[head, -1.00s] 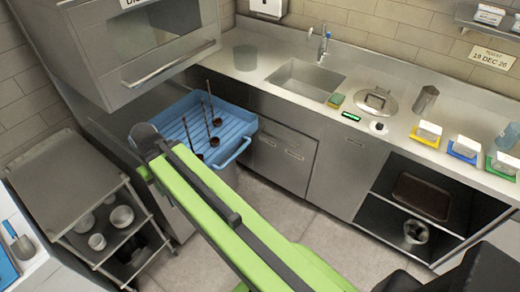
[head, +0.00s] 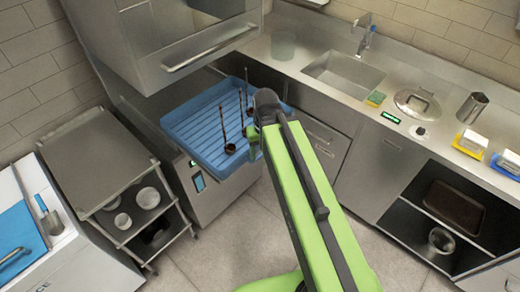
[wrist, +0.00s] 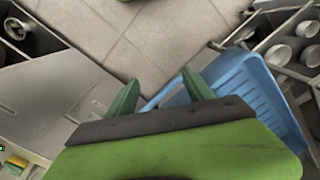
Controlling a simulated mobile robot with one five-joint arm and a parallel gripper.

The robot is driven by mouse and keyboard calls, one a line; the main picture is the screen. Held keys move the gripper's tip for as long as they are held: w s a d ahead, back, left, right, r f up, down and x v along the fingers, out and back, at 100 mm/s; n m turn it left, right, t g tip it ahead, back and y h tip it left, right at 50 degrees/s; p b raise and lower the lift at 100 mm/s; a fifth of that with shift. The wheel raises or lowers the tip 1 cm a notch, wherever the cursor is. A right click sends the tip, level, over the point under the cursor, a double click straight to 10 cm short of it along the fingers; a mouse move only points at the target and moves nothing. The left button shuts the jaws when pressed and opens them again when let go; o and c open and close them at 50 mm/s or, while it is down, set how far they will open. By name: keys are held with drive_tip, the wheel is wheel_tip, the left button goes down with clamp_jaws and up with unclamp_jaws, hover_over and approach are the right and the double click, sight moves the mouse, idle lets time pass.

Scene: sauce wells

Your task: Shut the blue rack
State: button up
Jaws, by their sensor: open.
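The blue rack (head: 180,128) is a ribbed tray drawn out over the unit below the counter, left of the centre of the head view. Several dark ladles (head: 222,125) stand in it with their handles up. My gripper (head: 257,138) is at the rack's right front side, and its dark end hides that corner. I cannot tell whether a finger touches the rack.
A steel trolley (head: 92,160) with bowls stands left of the rack. A hood-like steel box (head: 165,45) with a bar handle hangs above the rack's back. The counter with the sink (head: 343,75) runs to the right. The floor (head: 225,245) in front is clear.

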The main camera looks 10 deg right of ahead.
drive_tip(key=shift+d, duration=0.25)
